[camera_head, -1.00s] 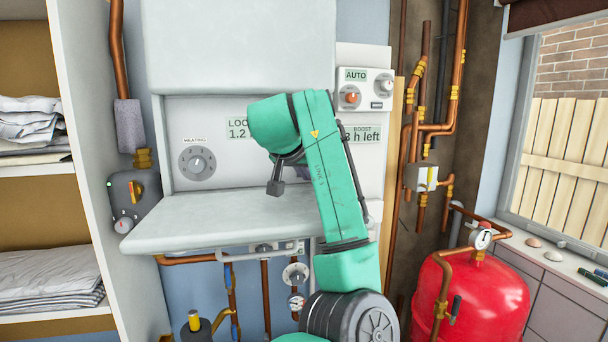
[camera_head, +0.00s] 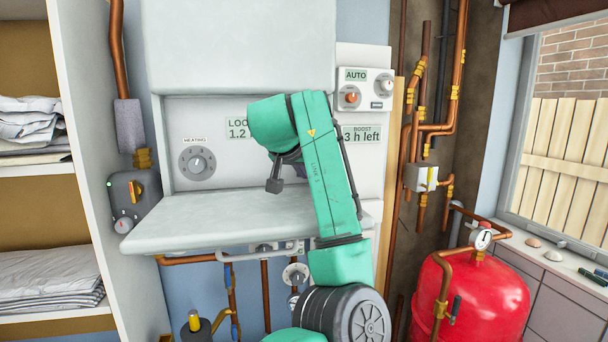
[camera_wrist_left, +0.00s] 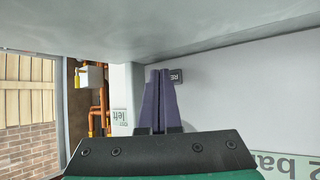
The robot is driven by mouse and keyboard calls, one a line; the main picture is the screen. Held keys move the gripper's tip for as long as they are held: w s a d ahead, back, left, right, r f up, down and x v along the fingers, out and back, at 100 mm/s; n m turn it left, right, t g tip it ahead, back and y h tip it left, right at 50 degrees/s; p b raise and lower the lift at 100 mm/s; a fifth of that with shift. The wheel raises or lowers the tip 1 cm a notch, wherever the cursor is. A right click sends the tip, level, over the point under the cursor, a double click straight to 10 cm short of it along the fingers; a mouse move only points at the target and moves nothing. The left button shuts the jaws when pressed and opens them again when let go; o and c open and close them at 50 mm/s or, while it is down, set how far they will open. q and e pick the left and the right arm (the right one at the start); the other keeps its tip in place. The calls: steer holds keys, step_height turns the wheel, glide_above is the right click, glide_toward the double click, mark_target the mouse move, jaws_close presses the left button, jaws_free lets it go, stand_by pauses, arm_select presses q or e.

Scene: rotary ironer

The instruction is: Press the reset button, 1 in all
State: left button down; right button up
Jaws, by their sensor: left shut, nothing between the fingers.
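My left gripper (camera_wrist_left: 159,72) shows in the left wrist view as two dark purple fingers, shut together with nothing between them. Their tips point at the pale front panel of the ironer. A small dark label (camera_wrist_left: 176,76) with the letters "RE" shows right beside the tips; the rest of it is not visible. The reset button itself cannot be made out, and I cannot tell whether the tips touch the panel. In the head view my green left arm covers the middle of the panel and hides most of the gripper. My right gripper is not in view.
A heating dial (camera_head: 197,163) is at the left and an AUTO control box (camera_head: 364,89) at upper right. Copper pipes (camera_head: 415,150) and a red tank (camera_head: 474,295) stand at the right.

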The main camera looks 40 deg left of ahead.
arm_select(q)
steer(key=shift+w+a, duration=0.1)
steer(key=shift+a, duration=0.05)
stand_by(0.5)
steer(key=shift+s+d+f+b, duration=0.15)
steer(key=shift+s+d+b, duration=0.15)
steer(key=shift+d+b, duration=0.15)
steer(key=shift+s+d, duration=0.15)
steer(key=shift+d, duration=0.05)
